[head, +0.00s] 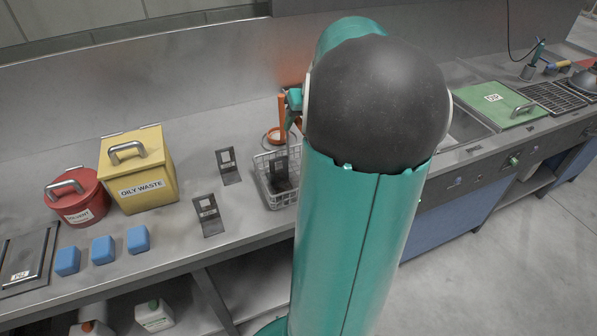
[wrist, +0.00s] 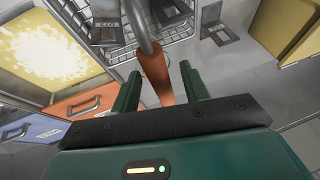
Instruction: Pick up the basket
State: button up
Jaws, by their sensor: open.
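The wire basket (head: 262,178) stands on the steel bench in the head view, partly hidden behind my arm. A dark metal bracket (head: 284,176) is inside it. Its orange-gripped handle (head: 282,118) rises at the back. In the wrist view the basket's wire mesh (wrist: 164,15) is at the top, and the orange grip (wrist: 155,75) on its metal rod lies between my fingers. My gripper (wrist: 161,72) is open around the orange grip, with a visible gap on the right side; contact on the left cannot be told. In the head view my gripper (head: 294,100) is mostly hidden by my arm.
Two dark brackets (head: 208,215) (head: 228,167) stand left of the basket. Further left are a yellow oily waste bin (head: 138,168), a red solvent can (head: 77,197) and blue blocks (head: 103,250). A green lid (head: 492,104) lies at the right. Bare bench lies between bin and brackets.

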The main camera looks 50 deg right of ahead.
jog(key=shift+w+f, duration=0.15)
jog(key=shift+f, duration=0.15)
grip_shut()
jog(key=shift+r, duration=0.1)
